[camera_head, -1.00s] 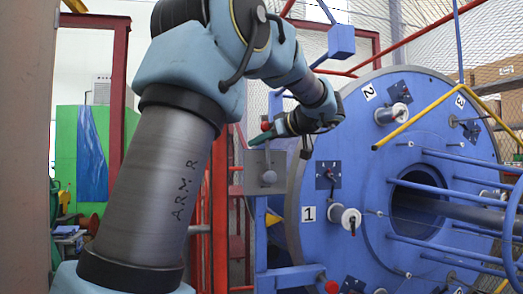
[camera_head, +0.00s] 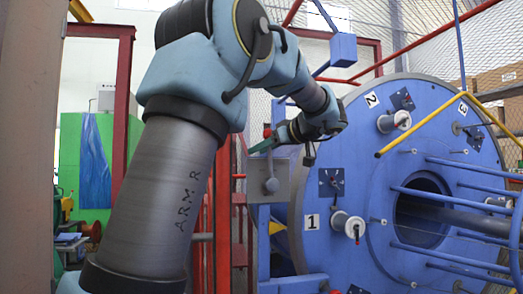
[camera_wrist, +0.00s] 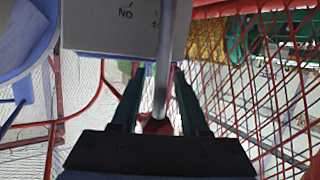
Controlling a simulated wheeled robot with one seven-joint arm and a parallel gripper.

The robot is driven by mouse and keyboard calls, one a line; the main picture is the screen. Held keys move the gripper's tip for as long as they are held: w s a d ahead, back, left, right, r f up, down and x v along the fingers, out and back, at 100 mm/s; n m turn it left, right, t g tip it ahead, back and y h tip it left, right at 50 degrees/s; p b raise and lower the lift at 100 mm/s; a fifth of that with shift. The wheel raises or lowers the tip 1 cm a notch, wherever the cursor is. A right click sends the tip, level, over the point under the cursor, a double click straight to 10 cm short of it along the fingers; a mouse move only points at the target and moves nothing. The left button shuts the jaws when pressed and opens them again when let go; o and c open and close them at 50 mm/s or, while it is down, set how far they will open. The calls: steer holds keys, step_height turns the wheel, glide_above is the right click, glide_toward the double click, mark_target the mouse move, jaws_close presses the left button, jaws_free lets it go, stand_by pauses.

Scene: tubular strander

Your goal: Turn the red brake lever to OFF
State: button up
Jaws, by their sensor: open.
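The brake lever is a grey rod with a red end (camera_head: 267,131), pointing up from a grey plate (camera_head: 281,169) left of the big blue disc. A grey round part (camera_head: 271,185) shows lower on the plate. My gripper (camera_head: 262,147) is at the lever's upper end. In the wrist view the gripper (camera_wrist: 157,72) is open, with one green finger on each side of the lever rod (camera_wrist: 163,60). The red end (camera_wrist: 156,126) lies close to the palm. Finger contact with the rod cannot be told.
The blue disc (camera_head: 365,235) stands right of the plate, with numbered labels and spools. A yellow rail (camera_head: 425,124) crosses before it. Red posts (camera_head: 222,215) stand left of the plate. Wire mesh (camera_wrist: 255,85) and red bars lie close to the gripper on the right.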

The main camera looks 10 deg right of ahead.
steer(key=b+v, duration=0.1)
steer(key=v, duration=0.9)
steer(key=shift+s+d, duration=0.2)
steer(key=shift+s, duration=0.1)
steer(key=shift+r, duration=0.1)
steer(key=shift+r, duration=0.15)
steer(key=shift+c, duration=1.2)
steer(key=shift+w+d+r+m+g+p, duration=0.15)
steer(key=shift+r+m+g+p, duration=0.2)
steer(key=shift+p, duration=0.4)
steer(key=shift+c, duration=0.8)
steer(key=p, duration=0.2)
steer(key=r+m+g+p, duration=0.1)
steer(key=p, duration=0.1)
steer(key=d+r+m+g+h+p, duration=0.1)
steer(key=p, duration=0.1)
steer(key=shift+w+d+r, duration=0.1)
steer(key=shift+w+r, duration=0.15)
jaws_close()
steer(key=d+r+m+g+h+p, duration=0.3)
steer(key=d+r+m+p, duration=0.15)
steer(key=p, duration=0.45)
steer(key=w+a+f+m+p, duration=0.1)
steer(key=w+a+f+p, duration=0.1)
steer(key=a+f, duration=0.5)
steer(key=shift+w+a+f+p, duration=0.35)
steer(key=shift+w+f, duration=0.55)
steer(key=shift+f, duration=0.25)
